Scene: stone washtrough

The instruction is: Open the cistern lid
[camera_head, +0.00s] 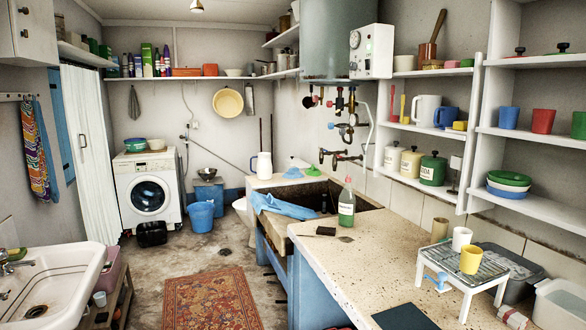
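I cannot clearly make out a cistern lid. A pale, rounded fixture that may be a toilet (241,208) shows in part behind the stone trough (377,228), which hides the rest of it. Neither of my grippers is in view.
A counter (375,265) runs along the right with a green bottle (347,207) and a small white rack (465,272). A washing machine (149,190), blue bucket (201,217) and black basket (151,233) stand at the back. A rug (212,300) lies on the open floor.

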